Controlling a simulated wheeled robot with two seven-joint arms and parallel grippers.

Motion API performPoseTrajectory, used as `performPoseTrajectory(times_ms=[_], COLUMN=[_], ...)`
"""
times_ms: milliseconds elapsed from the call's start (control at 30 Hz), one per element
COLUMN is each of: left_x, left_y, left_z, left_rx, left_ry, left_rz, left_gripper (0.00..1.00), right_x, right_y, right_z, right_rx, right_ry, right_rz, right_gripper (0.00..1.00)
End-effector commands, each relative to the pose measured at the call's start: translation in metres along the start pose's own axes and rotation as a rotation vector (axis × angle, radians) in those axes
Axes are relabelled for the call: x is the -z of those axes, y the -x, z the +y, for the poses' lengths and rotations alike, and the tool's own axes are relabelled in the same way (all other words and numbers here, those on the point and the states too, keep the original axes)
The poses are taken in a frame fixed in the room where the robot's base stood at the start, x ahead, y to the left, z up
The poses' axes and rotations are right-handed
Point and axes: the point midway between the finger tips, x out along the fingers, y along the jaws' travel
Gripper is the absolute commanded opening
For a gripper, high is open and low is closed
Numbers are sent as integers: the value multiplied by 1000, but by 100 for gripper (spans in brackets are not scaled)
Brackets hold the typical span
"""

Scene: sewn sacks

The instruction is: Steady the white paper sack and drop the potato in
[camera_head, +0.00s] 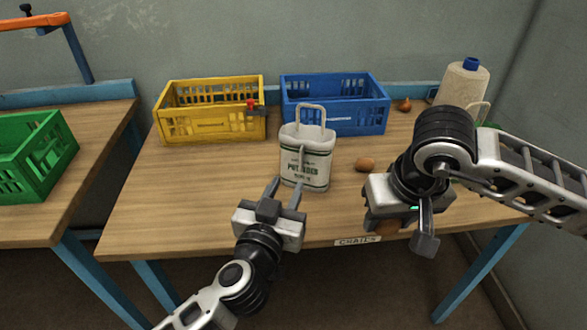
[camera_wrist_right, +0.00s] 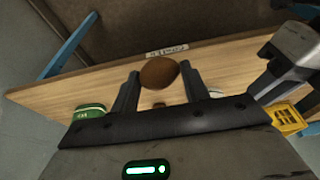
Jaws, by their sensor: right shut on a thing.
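The white paper sack (camera_head: 306,165) stands upright on the table with its handle up; its printed front faces me. My left gripper (camera_head: 287,184) is just in front of it, its fingers spread apart. One finger reaches up before the sack's front; I cannot tell whether it touches. My right gripper (camera_head: 404,222) is shut on a brown potato (camera_wrist_right: 158,72), right of the sack and near the table's front edge. The potato also shows partly under the gripper in the head view (camera_head: 383,224). A second brown, potato-like thing (camera_head: 365,164) lies on the table right of the sack.
A yellow crate (camera_head: 212,84) and a blue crate (camera_head: 335,78) stand behind the sack. An onion (camera_head: 404,105) and a blue-capped pale bottle (camera_head: 462,86) are at the back right. A green crate (camera_head: 33,157) is on the left table. The front left tabletop is clear.

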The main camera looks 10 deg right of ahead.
Motion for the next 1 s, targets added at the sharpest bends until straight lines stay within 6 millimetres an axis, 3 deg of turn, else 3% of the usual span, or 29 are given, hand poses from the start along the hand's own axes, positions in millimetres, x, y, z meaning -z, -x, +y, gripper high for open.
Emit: performPoseTrajectory(times_ms=[200,400,600,900,1000], left_x=[2,1,1,1,1], left_y=[-45,-75,-89,-91,-91], left_z=[0,0,0,0,0], left_rx=[1,1,0,0,0], left_ry=[1,0,1,0,0], left_rz=[4,4,3,3,3], left_gripper=[31,31,31,31,3], right_x=[0,0,0,0,0], right_y=[0,0,0,0,0], right_z=[0,0,0,0,0], right_rx=[0,0,0,0,0], right_ry=[0,0,0,0,0], right_rz=[0,0,0,0,0], right_gripper=[29,29,29,29,29])
